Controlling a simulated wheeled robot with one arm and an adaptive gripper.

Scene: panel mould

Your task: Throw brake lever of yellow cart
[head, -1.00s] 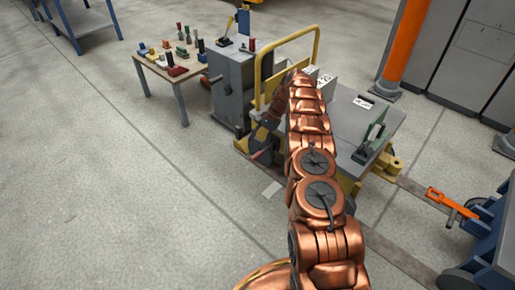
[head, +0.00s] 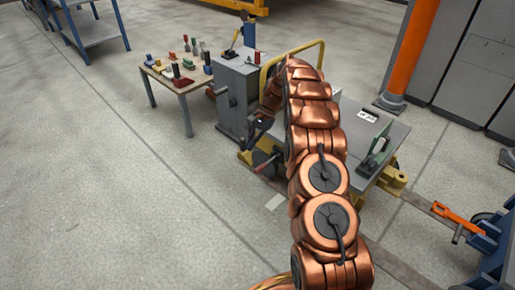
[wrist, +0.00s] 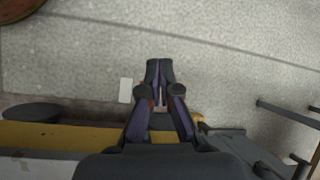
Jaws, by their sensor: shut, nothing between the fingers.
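The yellow cart (head: 394,180) has a grey deck and a yellow push rail (head: 322,52); my copper arm hides much of its middle. A red lever (head: 266,163) shows low at the cart's near left side, seemingly its brake lever. My dark gripper (head: 261,125) is just above that lever, partly behind my arm; I cannot tell whether they touch. In the wrist view my gripper (wrist: 160,82) is shut and empty, pointing past the cart's yellow edge (wrist: 65,136) toward the floor. The lever is not clear in that view.
A grey machine block (head: 238,95) stands directly left of the cart. A blue cart (head: 492,243) with an orange coupling (head: 452,216) is at right.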

